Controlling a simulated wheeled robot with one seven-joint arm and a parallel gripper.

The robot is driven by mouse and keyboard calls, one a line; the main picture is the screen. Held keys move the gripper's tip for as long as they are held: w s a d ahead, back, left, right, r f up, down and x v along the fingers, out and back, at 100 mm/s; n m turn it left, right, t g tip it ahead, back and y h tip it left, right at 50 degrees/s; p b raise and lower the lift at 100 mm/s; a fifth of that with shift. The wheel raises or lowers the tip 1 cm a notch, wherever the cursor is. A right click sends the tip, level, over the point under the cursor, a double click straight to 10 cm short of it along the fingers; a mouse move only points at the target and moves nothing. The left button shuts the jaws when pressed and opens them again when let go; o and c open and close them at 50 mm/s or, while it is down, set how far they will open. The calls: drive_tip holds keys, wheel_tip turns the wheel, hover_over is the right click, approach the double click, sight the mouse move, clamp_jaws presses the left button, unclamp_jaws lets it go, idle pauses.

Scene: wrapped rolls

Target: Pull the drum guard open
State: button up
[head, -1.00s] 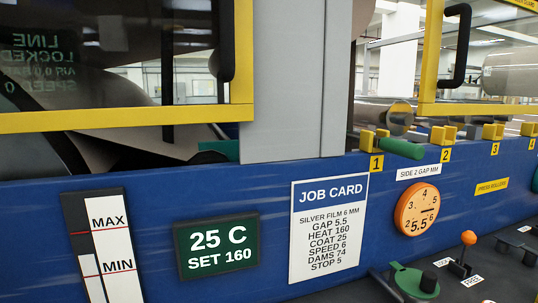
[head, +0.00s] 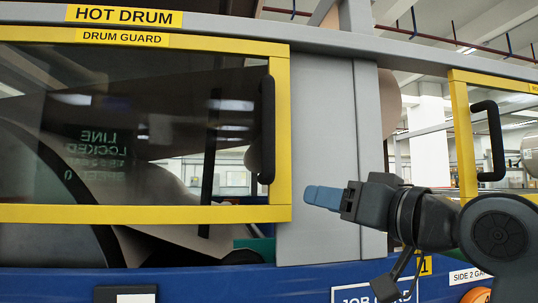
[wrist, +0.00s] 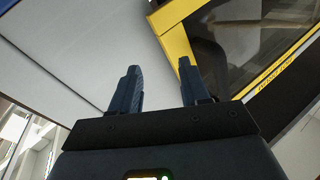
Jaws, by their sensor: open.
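The drum guard is a dark see-through panel in a yellow frame (head: 150,213), labelled "DRUM GUARD" under a "HOT DRUM" sign. It looks shut, its right edge against a grey post (head: 322,150). Its black upright handle (head: 267,128) is on the right side of the frame. My gripper (head: 322,197) is in front of the post, right of and lower than the handle, and touches nothing that I can see. In the wrist view my gripper (wrist: 158,80) has two dark fingers apart with nothing between them; a yellow frame (wrist: 178,42) lies beyond the right finger.
A second yellow-framed guard (head: 465,140) with a black handle (head: 490,140) is at the right. A blue panel (head: 50,285) runs below, with a job card (head: 365,294) partly behind my arm. The space before the drum guard looks clear.

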sight(274, 98)
drive_tip(key=s+a+r+n+g+y, duration=0.1)
drive_tip(key=s+a+r+n, duration=0.15)
drive_tip(key=r, duration=0.55)
drive_tip(key=s+a+r+n+g, duration=0.1)
drive_tip(key=s+r+n+g, duration=0.15)
drive_tip(key=r, duration=0.55)
drive_tip(key=shift+t, duration=0.35)
drive_tip(key=shift+p+x, duration=0.8)
drive_tip(key=shift+x, duration=3.05)
drive_tip(key=shift+c, duration=0.4)
clamp_jaws()
